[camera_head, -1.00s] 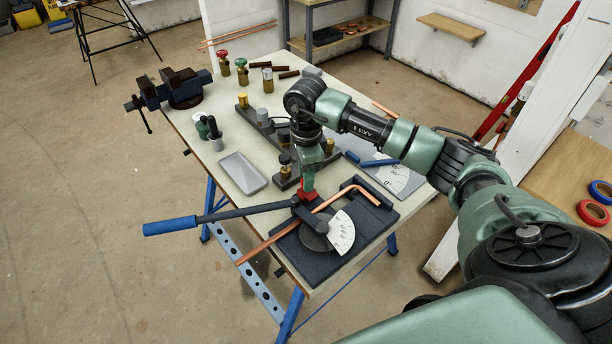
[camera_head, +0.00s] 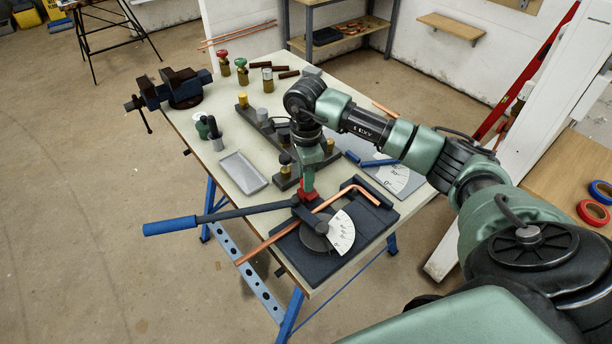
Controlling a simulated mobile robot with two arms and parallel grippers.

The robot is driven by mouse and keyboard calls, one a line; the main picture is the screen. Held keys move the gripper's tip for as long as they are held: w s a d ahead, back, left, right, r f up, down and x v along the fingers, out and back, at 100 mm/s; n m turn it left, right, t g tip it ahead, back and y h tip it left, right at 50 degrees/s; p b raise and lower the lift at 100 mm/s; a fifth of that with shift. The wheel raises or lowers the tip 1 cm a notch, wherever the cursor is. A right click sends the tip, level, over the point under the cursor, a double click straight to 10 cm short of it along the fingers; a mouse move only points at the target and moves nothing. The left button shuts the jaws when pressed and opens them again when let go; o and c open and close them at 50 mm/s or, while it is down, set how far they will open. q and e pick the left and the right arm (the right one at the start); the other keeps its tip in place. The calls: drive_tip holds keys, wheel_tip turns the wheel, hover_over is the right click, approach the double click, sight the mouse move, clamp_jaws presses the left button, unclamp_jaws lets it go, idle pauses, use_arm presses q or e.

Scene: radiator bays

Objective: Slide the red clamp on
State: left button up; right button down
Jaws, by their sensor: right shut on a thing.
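The red clamp (camera_head: 307,194) sits at the pipe bender on the table's front part, beside the bent copper pipe (camera_head: 270,241). My right gripper (camera_head: 307,186) reaches down from above and is shut on the red clamp. The fingertips and part of the clamp hide each other, so I cannot tell how far the clamp is on. The bender (camera_head: 320,262) has a dark base, a white angle dial (camera_head: 341,233) and a long lever with a blue handle (camera_head: 169,226) pointing left. My left gripper is not in view.
A grey tray (camera_head: 242,173) lies left of the bender. A dark rack of fittings (camera_head: 262,124) stands behind it, close to my arm. A vise (camera_head: 182,88) is at the far left corner. A blue tool (camera_head: 379,162) lies right of my gripper.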

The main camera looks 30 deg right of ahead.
sight(315, 197)
drive_tip(key=shift+r, duration=0.1)
drive_tip(key=shift+s+d, duration=0.15)
drive_tip(key=shift+s, duration=1.5)
drive_tip(key=c, duration=1.3)
unclamp_jaws()
drive_tip(key=shift+o, duration=0.9)
drive_tip(key=shift+s, duration=0.15)
